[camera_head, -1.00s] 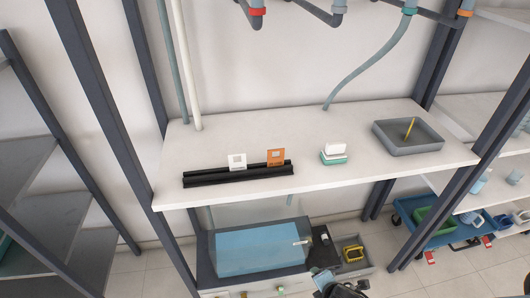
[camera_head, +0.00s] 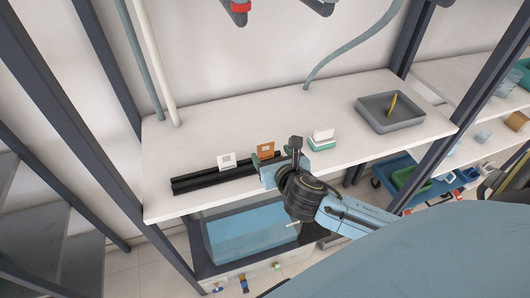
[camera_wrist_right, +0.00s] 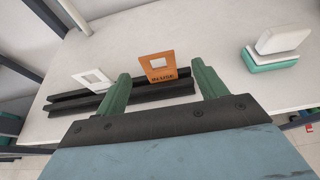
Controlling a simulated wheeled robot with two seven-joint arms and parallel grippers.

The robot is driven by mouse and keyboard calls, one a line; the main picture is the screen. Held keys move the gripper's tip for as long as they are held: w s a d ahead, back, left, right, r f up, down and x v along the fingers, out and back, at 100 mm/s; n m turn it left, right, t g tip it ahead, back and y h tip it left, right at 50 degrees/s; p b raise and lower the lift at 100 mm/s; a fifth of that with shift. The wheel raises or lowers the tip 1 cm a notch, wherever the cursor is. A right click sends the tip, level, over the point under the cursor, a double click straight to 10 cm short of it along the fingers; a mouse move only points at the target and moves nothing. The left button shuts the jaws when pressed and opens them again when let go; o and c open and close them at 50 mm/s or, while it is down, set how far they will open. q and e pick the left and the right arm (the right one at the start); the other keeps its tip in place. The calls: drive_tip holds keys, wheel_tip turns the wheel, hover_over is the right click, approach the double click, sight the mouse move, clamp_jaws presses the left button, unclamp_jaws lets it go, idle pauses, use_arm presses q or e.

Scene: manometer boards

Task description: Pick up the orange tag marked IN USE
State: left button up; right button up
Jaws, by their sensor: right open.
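The orange tag (camera_head: 265,150) stands upright in a black slotted rail (camera_head: 205,179) on the white shelf. In the right wrist view the orange tag (camera_wrist_right: 158,66) has a square window and dark lettering that reads IN USE. A white tag (camera_head: 227,161) stands in the same rail to its left. My right gripper (camera_head: 279,164) is at the rail's right end, close in front of the orange tag. In the right wrist view its green fingers (camera_wrist_right: 162,82) are apart, with the orange tag showing between and beyond them; nothing is held. My left gripper is not in view.
A white block on a teal base (camera_head: 321,139) stands on the shelf just right of my gripper. A grey tray (camera_head: 405,122) with a yellow stick is farther right. Dark uprights (camera_head: 60,100) flank the shelf. The shelf behind the rail is clear.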

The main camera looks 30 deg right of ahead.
sight(266, 152)
drive_tip(key=x, duration=0.2)
drive_tip(key=shift+w+f, duration=0.15)
drive_tip(key=shift+w, duration=0.15)
drive_tip(key=shift+w+d+f+b, duration=0.15)
drive_tip(key=shift+w+d+f, duration=0.05)
drive_tip(key=shift+w+f, duration=0.75)
drive_tip(key=shift+w+d+f+b, duration=0.2)
drive_tip(key=shift+w+f, duration=0.4)
drive_tip(key=shift+w, duration=0.55)
drive_tip(key=c, duration=1)
drive_tip(key=shift+r, duration=0.1)
drive_tip(key=shift+c, duration=0.3)
